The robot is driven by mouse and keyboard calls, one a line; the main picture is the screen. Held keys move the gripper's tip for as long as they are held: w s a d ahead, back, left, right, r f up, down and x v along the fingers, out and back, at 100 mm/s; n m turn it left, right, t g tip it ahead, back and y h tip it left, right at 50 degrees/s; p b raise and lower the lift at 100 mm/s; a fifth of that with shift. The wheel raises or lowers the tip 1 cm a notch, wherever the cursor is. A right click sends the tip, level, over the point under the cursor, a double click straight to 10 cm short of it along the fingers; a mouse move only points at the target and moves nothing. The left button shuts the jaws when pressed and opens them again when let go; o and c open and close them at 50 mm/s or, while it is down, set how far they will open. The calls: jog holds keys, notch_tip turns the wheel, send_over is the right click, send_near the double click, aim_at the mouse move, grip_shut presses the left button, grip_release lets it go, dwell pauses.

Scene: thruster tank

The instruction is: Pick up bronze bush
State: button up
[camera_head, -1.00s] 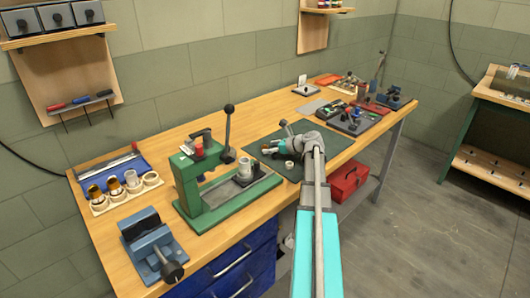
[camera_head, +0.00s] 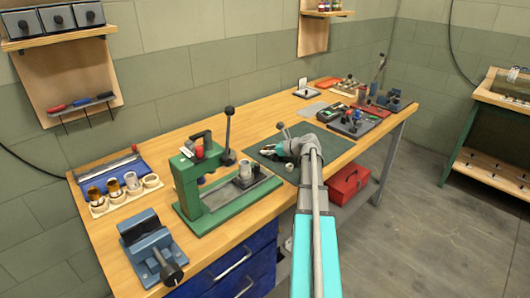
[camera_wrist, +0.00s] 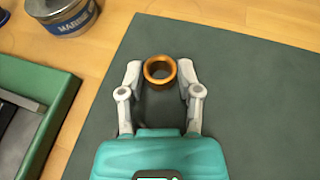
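The bronze bush (camera_wrist: 160,84) is a short copper-coloured ring with a dark bore, seen in the wrist view on the dark green mat (camera_wrist: 240,90). My gripper (camera_wrist: 160,78) is open, with one pale finger on each side of the bush. The fingertips are very close to its sides; I cannot tell whether they touch it. In the head view the mat (camera_head: 338,148) lies right of the green press, and my arm hides part of it. I cannot make out the bush or my fingers clearly there.
The green press (camera_head: 222,205) stands left of the mat, its edge also in the wrist view (camera_wrist: 45,120). A labelled tin (camera_wrist: 62,15) is at the wrist view's upper left. A blue vice (camera_head: 150,245) and cup rack (camera_head: 152,182) are farther left.

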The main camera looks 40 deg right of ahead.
grip_shut()
jog(key=shift+r, duration=0.2)
jog(key=shift+r+p, duration=0.7)
jog(key=shift+p, duration=0.25)
jog(key=s+a+r+p, duration=0.1)
jog(key=s+r+p, duration=1)
jog(key=s, duration=0.3)
jog(key=shift+a+r, duration=0.1)
jog(key=shift+a, duration=0.05)
